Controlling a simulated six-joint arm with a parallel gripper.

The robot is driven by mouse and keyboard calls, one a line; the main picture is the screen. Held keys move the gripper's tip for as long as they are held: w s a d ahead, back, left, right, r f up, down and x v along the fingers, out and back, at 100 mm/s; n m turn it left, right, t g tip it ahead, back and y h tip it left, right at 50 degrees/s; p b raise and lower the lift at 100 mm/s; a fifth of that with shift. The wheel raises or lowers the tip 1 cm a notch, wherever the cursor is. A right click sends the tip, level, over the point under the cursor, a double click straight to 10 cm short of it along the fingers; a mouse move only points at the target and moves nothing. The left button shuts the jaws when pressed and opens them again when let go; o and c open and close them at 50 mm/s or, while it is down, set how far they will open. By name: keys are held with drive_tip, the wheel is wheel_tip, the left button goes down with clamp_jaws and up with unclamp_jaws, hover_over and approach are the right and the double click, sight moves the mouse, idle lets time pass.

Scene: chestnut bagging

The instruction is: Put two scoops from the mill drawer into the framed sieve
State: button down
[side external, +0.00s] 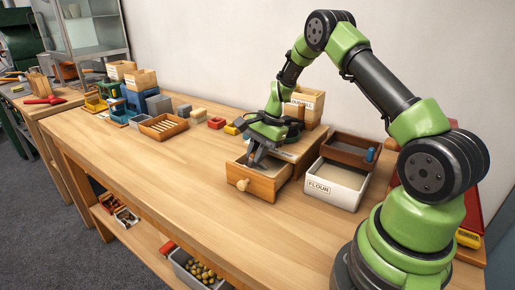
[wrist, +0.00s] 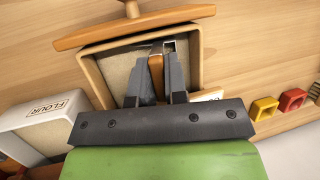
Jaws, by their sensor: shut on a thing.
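The mill drawer (side external: 264,187) is a light wooden box with a round knob, pulled out from the mill. In the wrist view the drawer (wrist: 90,75) shows pale meal (wrist: 117,70) inside. My gripper (side external: 257,155) points down into the drawer. In the wrist view my gripper (wrist: 154,68) is shut on the brown handle of a scoop (wrist: 156,75). The scoop's metal end is mostly hidden by the fingers, so its load cannot be told.
The flour bin (wrist: 35,122) stands close beside the drawer. A small blue object (side external: 371,155) is at the frame's edge. Yellow (side external: 231,129) and red (side external: 216,123) blocks and a wooden tray (side external: 163,127) lie farther left. The front of the bench is clear.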

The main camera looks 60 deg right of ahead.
drive_tip(key=shift+f+g, duration=0.2)
drive_tip(key=shift+g, duration=0.2)
drive_tip(key=shift+s+f+g, duration=0.15)
drive_tip(key=shift+s+g, duration=0.55)
drive_tip(key=shift+s, duration=0.3)
drive_tip(key=shift+w+g, duration=0.3)
drive_tip(key=shift+w+d+r+m+g, duration=0.1)
drive_tip(key=shift+r+m+g, duration=0.2)
drive_tip(key=shift+w+r, duration=0.15)
drive_tip(key=shift+r, duration=1.7)
drive_tip(key=shift+w+r, duration=0.1)
drive_tip(key=shift+r, duration=1.7)
